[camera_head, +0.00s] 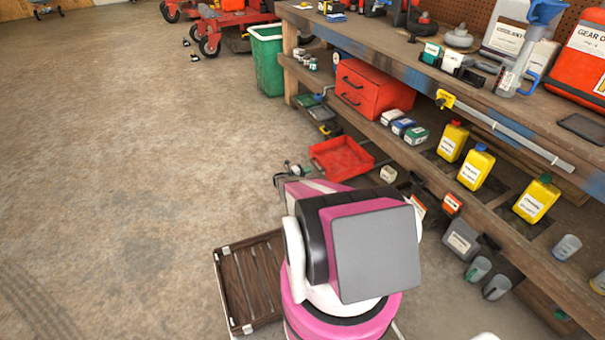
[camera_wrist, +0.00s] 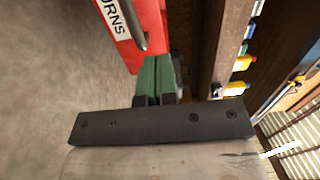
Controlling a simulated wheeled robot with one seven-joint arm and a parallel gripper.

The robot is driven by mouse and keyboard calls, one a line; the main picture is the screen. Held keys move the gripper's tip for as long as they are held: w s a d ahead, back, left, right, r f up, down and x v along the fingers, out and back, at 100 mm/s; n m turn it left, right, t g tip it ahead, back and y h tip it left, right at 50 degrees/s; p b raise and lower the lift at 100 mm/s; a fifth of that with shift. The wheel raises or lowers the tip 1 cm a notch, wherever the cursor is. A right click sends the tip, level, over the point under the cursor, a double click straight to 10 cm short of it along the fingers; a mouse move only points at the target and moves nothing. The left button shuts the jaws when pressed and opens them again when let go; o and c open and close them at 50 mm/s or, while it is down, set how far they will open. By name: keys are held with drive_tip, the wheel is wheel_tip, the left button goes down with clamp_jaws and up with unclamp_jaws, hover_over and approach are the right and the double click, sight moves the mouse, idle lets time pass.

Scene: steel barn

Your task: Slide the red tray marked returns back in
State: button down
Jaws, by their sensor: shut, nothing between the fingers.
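The red tray (camera_head: 340,158) sticks out from the bottom level of the workbench in the head view, open at the top, and looks empty. Its front appears close up in the wrist view (camera_wrist: 151,42), with a white label (camera_wrist: 112,18) ending in "RNS" and a grey handle bar. My gripper (camera_wrist: 157,62) has its green fingers shut together with nothing between them. The fingertips are at the lower edge of the red front; I cannot tell whether they touch it. My arm hides part of the space in front of the tray in the head view.
A red drawer box (camera_head: 370,91) and small cartons (camera_head: 403,127) stand on the shelf above the tray. Yellow bottles (camera_head: 476,168) stand farther right. A brown slatted crate (camera_head: 247,283) lies on the floor beside my base. The concrete floor (camera_head: 130,150) at left is clear.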

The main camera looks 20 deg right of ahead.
sight(324, 165)
drive_tip(key=d, duration=0.8)
drive_tip(key=shift+w+d, duration=0.15)
drive_tip(key=shift+w, duration=0.15)
